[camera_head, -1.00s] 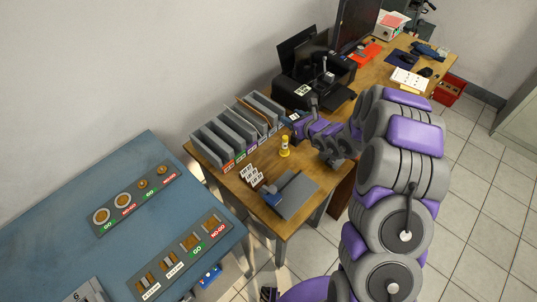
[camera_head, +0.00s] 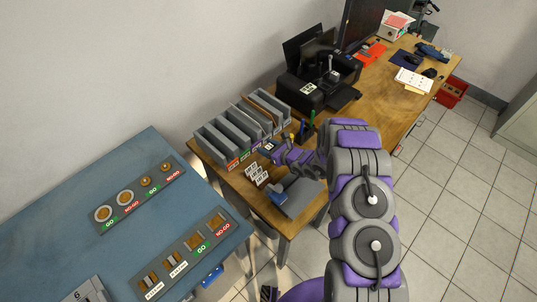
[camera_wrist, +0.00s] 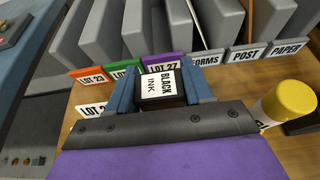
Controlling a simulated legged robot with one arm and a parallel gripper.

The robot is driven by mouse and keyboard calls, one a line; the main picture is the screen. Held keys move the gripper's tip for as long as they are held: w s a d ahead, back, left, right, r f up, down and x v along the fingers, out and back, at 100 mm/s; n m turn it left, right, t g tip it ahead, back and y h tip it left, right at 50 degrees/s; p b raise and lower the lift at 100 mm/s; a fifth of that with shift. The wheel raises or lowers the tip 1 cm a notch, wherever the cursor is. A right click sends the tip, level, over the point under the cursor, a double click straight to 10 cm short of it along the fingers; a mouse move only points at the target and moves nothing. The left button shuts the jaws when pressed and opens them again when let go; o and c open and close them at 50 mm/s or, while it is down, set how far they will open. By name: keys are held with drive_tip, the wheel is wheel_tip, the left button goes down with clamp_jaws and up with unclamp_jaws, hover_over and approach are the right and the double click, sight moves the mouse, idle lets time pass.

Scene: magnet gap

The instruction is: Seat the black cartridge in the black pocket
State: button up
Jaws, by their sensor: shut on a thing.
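The black cartridge (camera_wrist: 158,86), with a white label reading "BLACK INK", is between the two blue fingers of my gripper (camera_wrist: 164,88) in the wrist view. My gripper is shut on it. A black printer-like machine (camera_head: 312,88) with a white label stands farther back on the desk. I cannot make out the black pocket in either view.
The grey file rack (camera_head: 228,146) stands along the wall, close ahead of my gripper. A yellow bottle (camera_wrist: 285,103) is right of my gripper. Label cards (camera_head: 257,174) and a grey board with a blue part (camera_head: 299,197) are on the desk's near end. A blue table (camera_head: 130,185) is left.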

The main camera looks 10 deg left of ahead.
drive_tip(key=shift+f, duration=0.7)
drive_tip(key=f, duration=0.1)
drive_tip(key=d+f, duration=0.1)
drive_tip(key=shift+d+f+b, duration=0.2)
drive_tip(key=shift+f+b, duration=0.2)
drive_tip(key=shift+r, duration=0.15)
drive_tip(key=shift+a, duration=0.25)
drive_tip(key=o, duration=0.9)
drive_tip(key=shift+a+f, duration=0.2)
drive_tip(key=shift+a, duration=0.2)
drive_tip(key=shift+c, duration=0.2)
drive_tip(key=shift+o, duration=0.8)
drive_tip(key=shift+d, duration=0.15)
drive_tip(key=shift+d+r, duration=0.2)
drive_tip(key=shift+d, duration=0.2)
